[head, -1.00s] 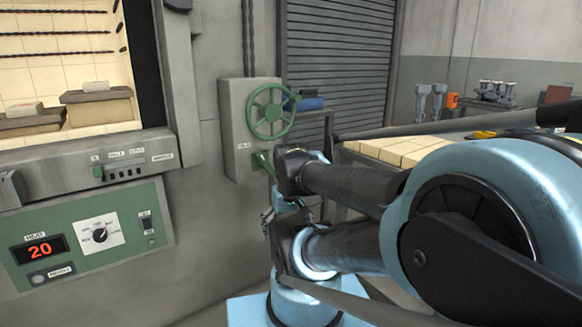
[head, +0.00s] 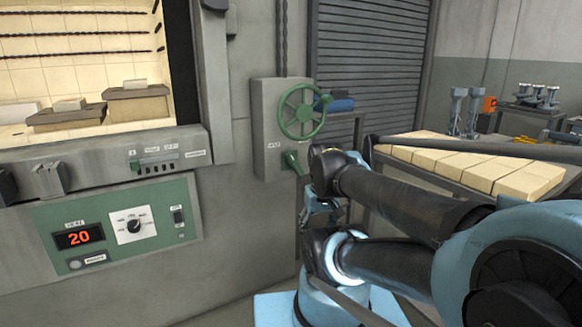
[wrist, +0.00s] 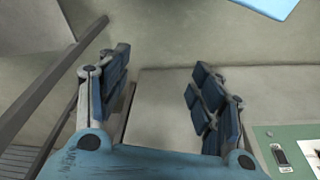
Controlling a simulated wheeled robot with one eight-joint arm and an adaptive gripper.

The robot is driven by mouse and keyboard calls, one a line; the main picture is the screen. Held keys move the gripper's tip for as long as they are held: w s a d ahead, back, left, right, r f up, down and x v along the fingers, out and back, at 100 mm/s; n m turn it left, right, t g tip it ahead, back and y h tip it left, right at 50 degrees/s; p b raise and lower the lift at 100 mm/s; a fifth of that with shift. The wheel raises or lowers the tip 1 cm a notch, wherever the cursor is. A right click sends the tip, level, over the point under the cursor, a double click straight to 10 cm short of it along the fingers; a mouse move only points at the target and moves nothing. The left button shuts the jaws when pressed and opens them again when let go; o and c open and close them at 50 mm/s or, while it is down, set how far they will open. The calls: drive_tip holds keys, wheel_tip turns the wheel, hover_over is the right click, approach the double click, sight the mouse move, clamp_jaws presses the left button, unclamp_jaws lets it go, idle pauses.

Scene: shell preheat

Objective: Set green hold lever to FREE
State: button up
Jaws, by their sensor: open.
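The green hold lever (head: 292,161) sticks out from the lower part of the grey wall box (head: 262,130), below the green handwheel (head: 302,111). A small label is beside it, too small to read surely. My gripper (head: 318,212) is below and a little right of the lever in the head view, apart from it and partly behind my arm. In the wrist view my gripper (wrist: 160,98) is open, with nothing between its dark blue finger pads. The lever does not show in the wrist view.
The furnace opening (head: 80,60) is at left, above a green control panel (head: 120,228) reading 20. A table with pale bricks (head: 470,165) stands at right, behind my arm. A rolling shutter (head: 365,60) is behind the handwheel.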

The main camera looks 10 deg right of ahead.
drive_tip(key=w+r+n, duration=0.2)
drive_tip(key=shift+w+d+r+h, duration=0.1)
drive_tip(key=shift+w+r+h, duration=0.25)
drive_tip(key=shift+w+h, duration=0.05)
clamp_jaws()
drive_tip(key=w+a+r+n+h, duration=0.3)
drive_tip(key=w+r+n, duration=0.55)
drive_tip(key=w, duration=0.45)
drive_tip(key=w+a+r+n+t+h, duration=0.1)
drive_tip(key=w+a+n+h, duration=0.3)
drive_tip(key=w+a+n, duration=0.7)
drive_tip(key=shift+w+a+r, duration=0.55)
drive_tip(key=shift+w+a, duration=1)
drive_tip(key=shift+w, duration=0.4)
